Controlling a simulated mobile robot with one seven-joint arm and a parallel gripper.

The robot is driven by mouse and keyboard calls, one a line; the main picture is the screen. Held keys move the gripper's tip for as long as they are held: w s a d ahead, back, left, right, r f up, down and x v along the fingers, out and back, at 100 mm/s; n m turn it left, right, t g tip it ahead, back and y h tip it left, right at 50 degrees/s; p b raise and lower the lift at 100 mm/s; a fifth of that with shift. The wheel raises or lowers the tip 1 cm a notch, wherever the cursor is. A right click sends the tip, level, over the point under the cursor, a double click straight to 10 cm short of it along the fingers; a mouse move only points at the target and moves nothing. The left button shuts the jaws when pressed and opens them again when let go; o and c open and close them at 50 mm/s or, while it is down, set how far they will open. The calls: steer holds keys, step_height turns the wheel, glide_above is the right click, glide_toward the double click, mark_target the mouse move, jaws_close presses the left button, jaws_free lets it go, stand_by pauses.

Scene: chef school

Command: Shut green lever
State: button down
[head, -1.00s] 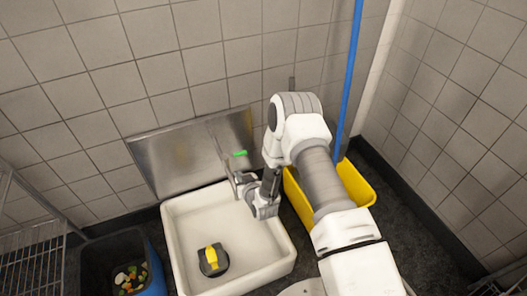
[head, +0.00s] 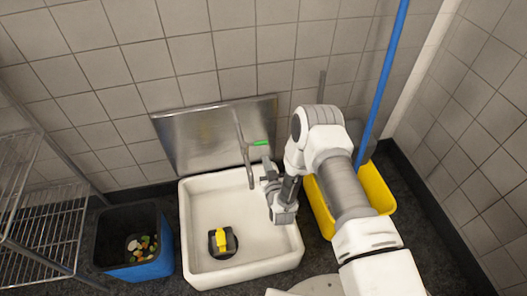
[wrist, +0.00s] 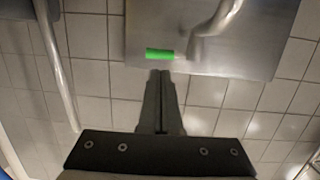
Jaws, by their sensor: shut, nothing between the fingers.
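The green lever (head: 261,143) sits on the right of a metal tap (head: 243,150) in front of the steel splashback. In the wrist view the green lever (wrist: 160,54) lies level, just beyond my fingertips, with the curved tap pipe (wrist: 215,18) to its right. My gripper (head: 268,170) is below the lever in the head view, at the right of the sink's back rim. In the wrist view my gripper (wrist: 160,73) is shut and empty, its fingers pointing at the lever. A small gap shows between them in the picture; the true depth is unclear.
A white sink (head: 205,225) holds a black and yellow object (head: 221,239). A yellow bucket (head: 378,190) and a blue pole (head: 385,80) stand at the right. A blue bin (head: 150,268) and a wire rack (head: 45,225) are at the left.

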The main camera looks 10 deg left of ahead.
mark_target(262, 143)
steer(key=b+x, duration=0.1)
steer(key=x, duration=0.6)
steer(key=shift+w+b, duration=0.2)
steer(key=shift+b, duration=0.1)
steer(key=shift+f, duration=0.1)
steer(key=shift+w+a+b, duration=0.15)
steer(key=shift+w+b, duration=0.5)
steer(key=shift+b, duration=0.15)
